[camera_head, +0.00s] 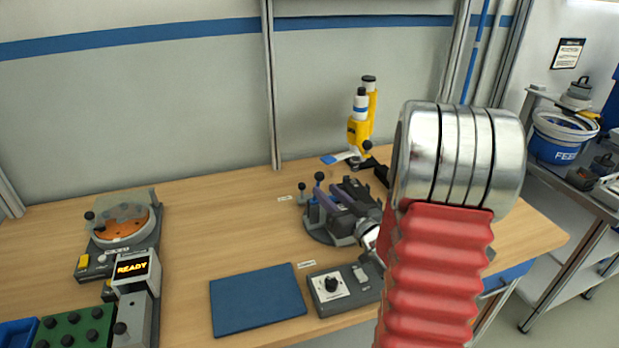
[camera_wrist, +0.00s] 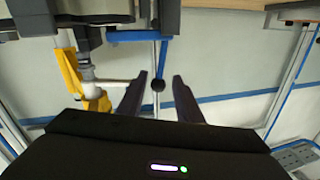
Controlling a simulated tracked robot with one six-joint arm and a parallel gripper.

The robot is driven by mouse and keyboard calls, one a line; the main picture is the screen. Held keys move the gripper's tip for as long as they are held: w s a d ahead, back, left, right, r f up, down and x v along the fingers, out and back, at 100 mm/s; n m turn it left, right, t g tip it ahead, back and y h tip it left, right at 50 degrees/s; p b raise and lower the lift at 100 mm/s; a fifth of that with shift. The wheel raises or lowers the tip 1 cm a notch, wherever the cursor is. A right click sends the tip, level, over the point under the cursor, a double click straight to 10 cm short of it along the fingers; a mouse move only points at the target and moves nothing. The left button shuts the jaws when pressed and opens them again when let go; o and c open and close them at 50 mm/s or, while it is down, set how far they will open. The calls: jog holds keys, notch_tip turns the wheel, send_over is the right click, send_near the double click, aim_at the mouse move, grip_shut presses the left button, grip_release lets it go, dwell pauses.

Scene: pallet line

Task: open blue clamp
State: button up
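The blue clamp (camera_head: 312,211) stands on a dark round base at the middle of the bench in the head view. My gripper (camera_head: 327,192) is at the clamp, reaching in from the right. My arm and gripper hide part of the fixture.
A yellow and white device (camera_head: 359,130) stands behind the clamp. A blue mat (camera_head: 258,302) and a grey control box with a dial (camera_head: 331,287) lie in front. Bare bench lies between.

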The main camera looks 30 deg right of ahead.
jog(key=w, duration=0.9)
jog(key=shift+w+d, duration=0.2)
jog(key=shift+w, duration=0.15)
jog(key=shift+c, duration=0.5)
grip_shut()
jog(key=shift+r, duration=0.15)
jog(key=shift+w, duration=0.1)
